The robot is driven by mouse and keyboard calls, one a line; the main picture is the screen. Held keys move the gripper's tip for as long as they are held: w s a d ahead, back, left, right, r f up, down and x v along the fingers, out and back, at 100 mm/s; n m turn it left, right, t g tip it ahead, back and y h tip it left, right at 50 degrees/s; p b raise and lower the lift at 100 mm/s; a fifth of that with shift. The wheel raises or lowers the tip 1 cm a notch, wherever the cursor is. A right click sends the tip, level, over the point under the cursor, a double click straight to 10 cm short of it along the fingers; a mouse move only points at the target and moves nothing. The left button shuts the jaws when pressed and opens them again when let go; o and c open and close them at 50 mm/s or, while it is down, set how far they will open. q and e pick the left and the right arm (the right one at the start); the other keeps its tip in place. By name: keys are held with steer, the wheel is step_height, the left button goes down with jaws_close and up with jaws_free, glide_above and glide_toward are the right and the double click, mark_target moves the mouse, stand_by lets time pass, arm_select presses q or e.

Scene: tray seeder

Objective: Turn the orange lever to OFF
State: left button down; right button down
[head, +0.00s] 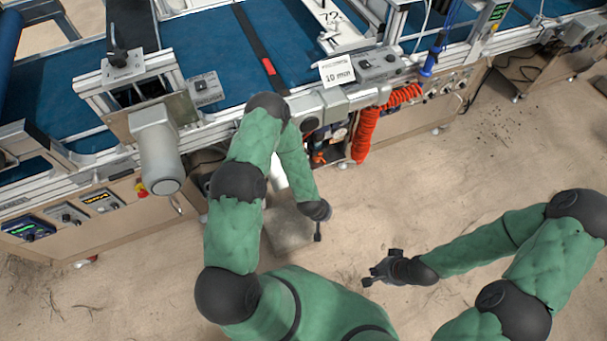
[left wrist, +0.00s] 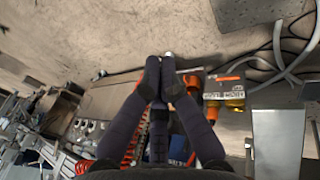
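In the left wrist view, a small orange piece (left wrist: 228,78) that looks like a lever shows on a grey labelled unit (left wrist: 212,88), right of my fingers. Its setting is too small to read. My left gripper (left wrist: 161,62) has its fingertips together, with nothing seen between them, and appears apart from the orange piece. In the head view my left gripper (head: 317,232) hangs over the floor in front of the machine. Orange parts (head: 320,157) show in the machine's dark lower opening; which is the lever I cannot tell. My right gripper (head: 371,275) is open and empty above the floor.
The seeder line with blue belts (head: 220,55) runs across the back. A red coiled hose (head: 366,130) hangs from its front edge. A grey motor (head: 157,155) juts out at the left. Grey hoses (left wrist: 285,60) lie at the right in the left wrist view. The sandy floor is open.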

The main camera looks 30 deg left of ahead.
arm_select(q)
steer(key=w+a+f+n+t+y, duration=0.3)
steer(key=w+a+f+n+y, duration=0.1)
steer(key=w+a+f+n, duration=0.45)
steer(key=w+a+f+n+y, duration=0.3)
steer(key=a+n+y, duration=0.3)
steer(key=n, duration=0.4)
steer(key=shift+w+a+f+t, duration=0.25)
steer(key=shift+a+f+t, duration=0.05)
steer(key=shift+a+f, duration=0.4)
steer(key=b+x, duration=0.7)
steer(key=x, duration=0.7)
steer(key=shift+a+r, duration=0.1)
steer(key=shift+s, duration=0.1)
